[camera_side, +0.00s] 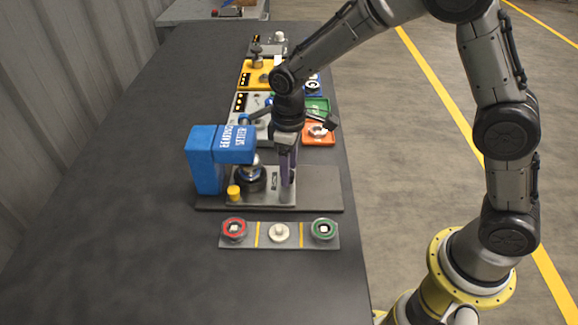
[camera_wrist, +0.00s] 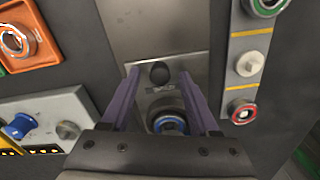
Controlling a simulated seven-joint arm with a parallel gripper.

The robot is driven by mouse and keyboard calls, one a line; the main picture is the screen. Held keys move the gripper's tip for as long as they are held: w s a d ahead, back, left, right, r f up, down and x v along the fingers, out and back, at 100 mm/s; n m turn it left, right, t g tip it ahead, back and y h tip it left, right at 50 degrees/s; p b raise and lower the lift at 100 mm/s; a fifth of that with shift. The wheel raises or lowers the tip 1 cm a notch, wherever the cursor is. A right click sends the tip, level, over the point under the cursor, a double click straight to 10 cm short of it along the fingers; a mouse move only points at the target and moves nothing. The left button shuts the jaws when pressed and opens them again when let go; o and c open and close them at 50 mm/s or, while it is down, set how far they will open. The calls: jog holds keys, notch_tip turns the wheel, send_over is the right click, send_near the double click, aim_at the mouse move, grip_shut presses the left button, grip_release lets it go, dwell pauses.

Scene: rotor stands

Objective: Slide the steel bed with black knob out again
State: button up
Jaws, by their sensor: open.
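The steel bed (camera_side: 262,196) lies on a dark base plate (camera_side: 325,192), with its inner part under the head of the blue hand press (camera_side: 207,160). A dark round part (camera_side: 248,180) sits on the bed below the press ram. In the wrist view the black knob (camera_wrist: 159,73) stands near the outer end of the bed (camera_wrist: 146,90). My gripper (camera_wrist: 159,76) is open, with one purple finger on each side of the knob and a gap visible on both sides. In the side view my gripper (camera_side: 288,170) hides the knob.
A strip (camera_side: 262,243) with a red ring, white piece and green ring lies in front of the press. A yellow knob (camera_side: 233,192) stands at the bed's left. Orange, green and yellow stations (camera_side: 319,134) stand behind. The table's left side is clear.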

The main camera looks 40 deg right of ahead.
jog(key=shift+f, duration=0.1)
grip_shut()
dwell(0.3)
dwell(1.1)
